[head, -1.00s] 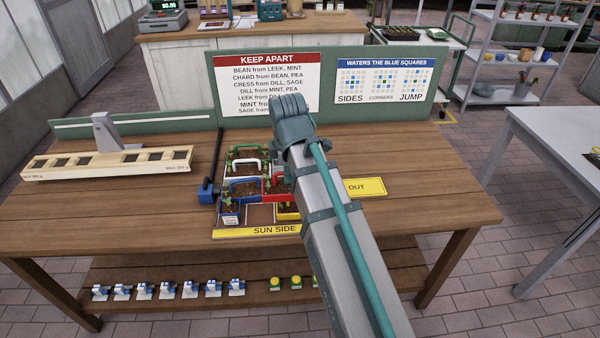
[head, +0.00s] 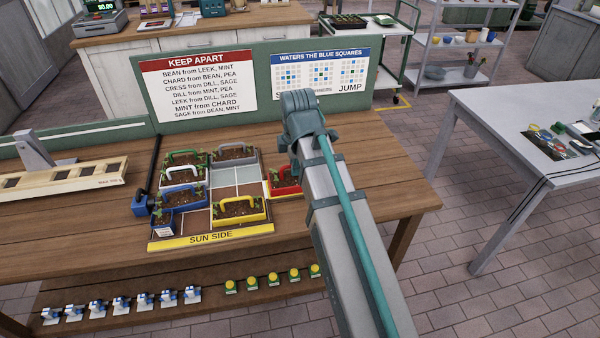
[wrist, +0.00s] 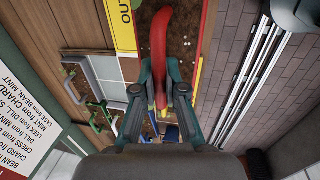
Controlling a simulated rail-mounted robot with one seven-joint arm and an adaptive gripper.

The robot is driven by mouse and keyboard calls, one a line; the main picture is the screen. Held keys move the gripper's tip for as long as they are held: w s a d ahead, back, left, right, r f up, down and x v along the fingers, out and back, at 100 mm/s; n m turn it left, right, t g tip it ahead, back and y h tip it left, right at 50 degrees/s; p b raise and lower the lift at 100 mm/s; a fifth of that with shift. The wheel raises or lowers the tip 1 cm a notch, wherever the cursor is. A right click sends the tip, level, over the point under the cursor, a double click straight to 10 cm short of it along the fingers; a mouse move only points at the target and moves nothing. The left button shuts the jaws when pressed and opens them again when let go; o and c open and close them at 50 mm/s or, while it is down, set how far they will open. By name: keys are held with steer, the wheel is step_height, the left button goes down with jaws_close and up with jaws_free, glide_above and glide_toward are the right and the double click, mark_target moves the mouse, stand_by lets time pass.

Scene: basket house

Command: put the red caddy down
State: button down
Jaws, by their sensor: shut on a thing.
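The red caddy (head: 283,182) shows at the right edge of the planting tray (head: 220,238), partly hidden behind my arm. In the wrist view its red handle (wrist: 160,40) is between the fingers of my gripper (wrist: 160,95), which is shut on it. Dark soil with small white specks lies in the caddy below the handle. A yellow OUT board (wrist: 125,25) shows beside and beneath the caddy, with yellow on both sides of it. Whether the caddy touches the board or hangs just above it, I cannot tell. My arm hides the fingertips in the head view.
A green board with signs (head: 198,86) stands behind. A grey table (head: 500,125) is at right.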

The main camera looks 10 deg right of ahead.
steer(key=shift+w+d+f+p, duration=0.3)
steer(key=shift+w+f+p, duration=0.25)
steer(key=shift+w+f, duration=1.35)
steer(key=shift+w+d+f+p, duration=0.35)
steer(key=shift+w+f+p, duration=0.25)
steer(key=shift+w+f, duration=1.35)
steer(key=shift+w+d+f+p, duration=0.3)
steer(key=shift+w+f+p, duration=0.25)
steer(key=shift+w+f, duration=1.35)
steer(key=shift+s+f, duration=0.2)
steer(key=shift+f, duration=0.15)
steer(key=c, duration=1.2)
jaws_free()
steer(key=shift+c, duration=0.2)
step_height(320, 180, up, 12)
steer(key=s+b, duration=0.2)
steer(key=shift+s, duration=0.15)
